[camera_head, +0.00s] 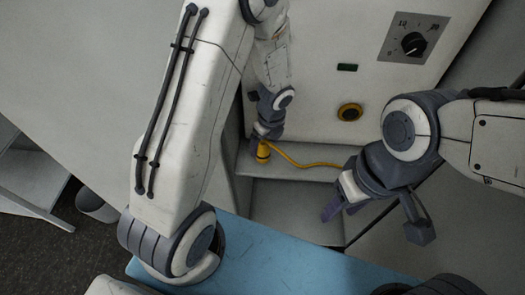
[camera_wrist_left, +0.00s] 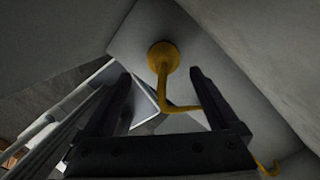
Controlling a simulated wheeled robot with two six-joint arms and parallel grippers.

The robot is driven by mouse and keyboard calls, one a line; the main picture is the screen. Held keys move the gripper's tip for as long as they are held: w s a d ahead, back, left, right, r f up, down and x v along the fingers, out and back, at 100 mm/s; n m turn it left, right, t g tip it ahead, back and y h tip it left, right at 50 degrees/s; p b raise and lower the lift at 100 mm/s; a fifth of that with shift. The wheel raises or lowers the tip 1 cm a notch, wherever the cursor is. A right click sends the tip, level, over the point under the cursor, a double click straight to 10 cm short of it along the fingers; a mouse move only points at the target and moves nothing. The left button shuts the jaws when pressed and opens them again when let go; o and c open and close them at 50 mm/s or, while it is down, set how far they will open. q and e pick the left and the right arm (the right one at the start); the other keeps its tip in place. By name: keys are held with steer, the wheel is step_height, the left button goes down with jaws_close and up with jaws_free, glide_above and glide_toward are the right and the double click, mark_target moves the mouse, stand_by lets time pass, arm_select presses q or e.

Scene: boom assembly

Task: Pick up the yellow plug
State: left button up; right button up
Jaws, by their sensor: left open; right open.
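The yellow plug (camera_head: 263,154) stands on a grey shelf in the head view, with a yellow cable (camera_head: 305,165) running from it to the right. My left gripper (camera_head: 264,139) is right at the plug, reaching down from above. In the left wrist view the plug (camera_wrist_left: 163,57) lies ahead between the two open fingers of the left gripper (camera_wrist_left: 158,77), near their tips; I cannot tell whether they touch it. My right gripper (camera_head: 376,220) is open and empty, in front of the shelf at right. It partly hides the cable's far end.
The shelf (camera_head: 290,212) has side walls close to the left gripper. A blue surface (camera_head: 270,262) lies in front.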

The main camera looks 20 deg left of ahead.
mark_target(263, 149)
arm_select(q)
steer(key=f, duration=0.1)
steer(key=w+a+f, duration=0.1)
steer(key=f, duration=0.3)
steer(key=shift+w+a+f+b, duration=0.15)
steer(key=shift+w+f+b, duration=0.05)
steer(key=shift+b, duration=0.15)
steer(key=shift+c, duration=0.3)
jaws_close()
